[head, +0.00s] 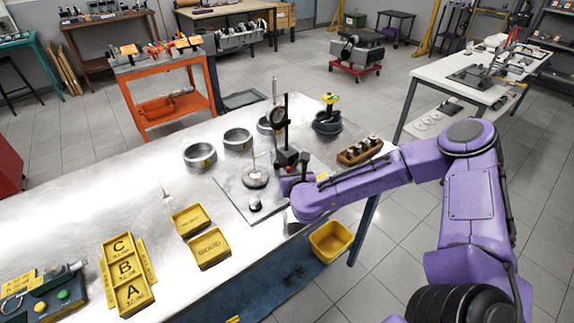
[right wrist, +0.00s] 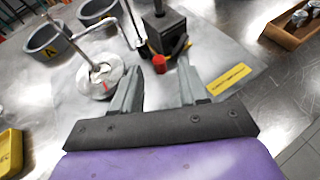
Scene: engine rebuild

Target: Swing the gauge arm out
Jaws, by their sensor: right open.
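The gauge stand stands on a grey plate (head: 232,190) on the metal bench, with a black column (head: 286,130), a black base block (right wrist: 165,28) and a round dial (head: 279,117) near its top. A red knob (right wrist: 159,64) is low on the base. My right gripper (right wrist: 158,58) is open and low over the plate, its two grey fingers on either side of the red knob. I cannot tell whether they touch it. In the head view my right gripper (head: 292,182) is partly hidden by its own arm. My left gripper is not in view.
A silver disc with a thin upright rod (head: 255,178) stands left of the gripper, also in the right wrist view (right wrist: 100,78). Grey rings (head: 200,156), a wooden tray of parts (head: 360,150) and yellow trays (head: 208,248) are around. The bench's left middle is mostly clear.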

